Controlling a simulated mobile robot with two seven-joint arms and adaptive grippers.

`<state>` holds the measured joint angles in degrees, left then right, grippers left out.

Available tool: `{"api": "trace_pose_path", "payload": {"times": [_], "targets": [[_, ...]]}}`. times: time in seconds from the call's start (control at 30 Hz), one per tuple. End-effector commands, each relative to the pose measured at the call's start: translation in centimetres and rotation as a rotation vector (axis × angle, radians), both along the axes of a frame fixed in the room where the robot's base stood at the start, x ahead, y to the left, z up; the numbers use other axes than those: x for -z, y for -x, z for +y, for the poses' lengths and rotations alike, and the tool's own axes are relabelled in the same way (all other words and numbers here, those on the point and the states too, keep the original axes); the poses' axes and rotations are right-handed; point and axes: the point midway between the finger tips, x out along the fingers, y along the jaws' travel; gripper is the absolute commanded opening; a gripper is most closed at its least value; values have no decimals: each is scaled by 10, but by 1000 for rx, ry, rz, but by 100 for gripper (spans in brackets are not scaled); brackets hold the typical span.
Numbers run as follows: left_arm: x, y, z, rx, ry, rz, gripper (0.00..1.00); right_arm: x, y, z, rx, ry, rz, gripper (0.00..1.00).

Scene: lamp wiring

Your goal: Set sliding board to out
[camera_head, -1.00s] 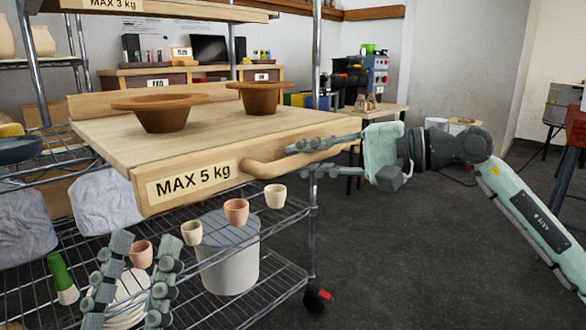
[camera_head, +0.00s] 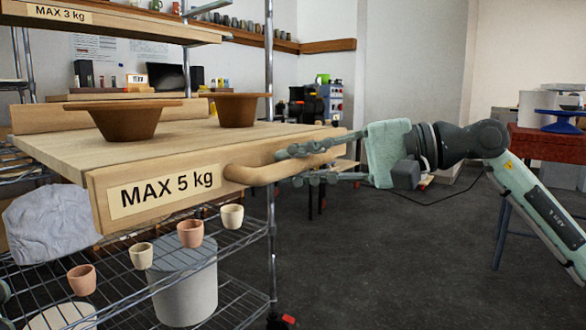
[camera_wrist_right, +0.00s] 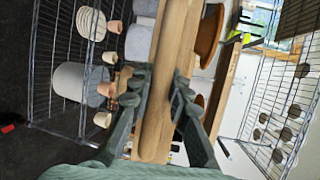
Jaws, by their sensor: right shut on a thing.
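The sliding board (camera_head: 60,152) is a pale wooden shelf with a "MAX 5 kg" label (camera_head: 163,192) on its front edge and a rounded wooden handle (camera_head: 262,173). It sticks out past the metal posts of the rack. Two brown wide-rimmed bowls (camera_head: 126,121) (camera_head: 237,109) stand on it. My right gripper (camera_head: 292,164) is shut around the handle from the right, one finger above and one below. The right wrist view shows the handle (camera_wrist_right: 165,95) between both fingers.
A red-topped table (camera_head: 545,147) stands at the right.

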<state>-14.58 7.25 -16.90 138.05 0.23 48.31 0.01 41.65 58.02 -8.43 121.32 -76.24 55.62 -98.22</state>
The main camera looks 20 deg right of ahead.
Motion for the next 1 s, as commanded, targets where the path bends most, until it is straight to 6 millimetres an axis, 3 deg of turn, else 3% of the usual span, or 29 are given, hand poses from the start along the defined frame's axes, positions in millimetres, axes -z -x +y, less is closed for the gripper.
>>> {"api": "trace_pose_path", "payload": {"times": [0.17, 0.2, 0.37, 0.73, 1.0], "targets": [[0, 0, 0, 0, 0, 0, 40, 1, 3, 0, -6, 7, 5, 0], [0, 0, 0, 0, 0, 0, 40, 1, 3, 0, -6, 8, 5, 20], [0, 1, 0, 0, -1, -1, 40, 1, 2, 0, -5, 7, 4, 39], [1, -1, 0, 0, 2, 2, 40, 0, 3, -4, -1, 4, 4, 39], [0, 0, 0, 0, 1, 1, 40, -7, 26, -42, 2, 6, 7, 39]]}}
